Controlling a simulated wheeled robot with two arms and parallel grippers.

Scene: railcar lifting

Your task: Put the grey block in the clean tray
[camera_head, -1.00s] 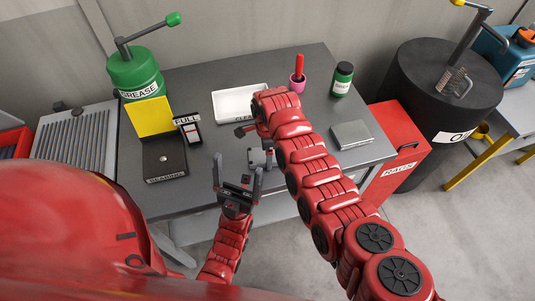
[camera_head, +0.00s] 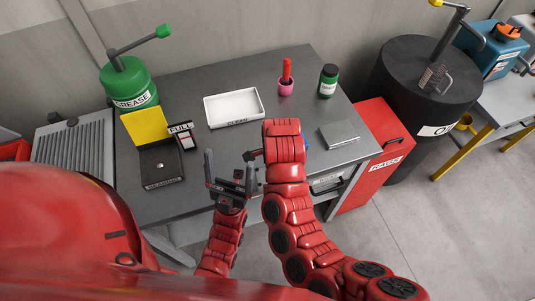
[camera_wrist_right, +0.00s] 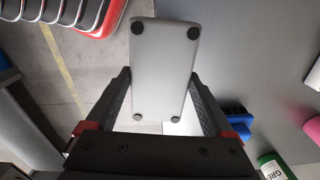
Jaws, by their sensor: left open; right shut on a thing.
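The grey block (camera_wrist_right: 162,50), pale with several dark round spots on its face, is between the fingers of my right gripper (camera_wrist_right: 160,84) in the right wrist view. That gripper is shut on it near the table's front edge. In the head view my right wrist mostly hides the gripper, and I cannot make out the block clearly. The clean tray (camera_head: 208,112) is white, shallow and empty, at the back middle of the table, beyond both grippers. My left gripper (camera_head: 230,163) is open and empty, fingers up, at the table's front edge, left of my right wrist.
A black bearing box (camera_head: 161,166) with a yellow panel and a FULL sign (camera_head: 180,129) stand left. A pink cup (camera_head: 286,88), green bottle (camera_head: 327,82) and flat silver slab (camera_head: 339,134) are right. A blue item (camera_wrist_right: 238,117) lies near my right gripper. The red rags bin (camera_head: 375,165) stands right.

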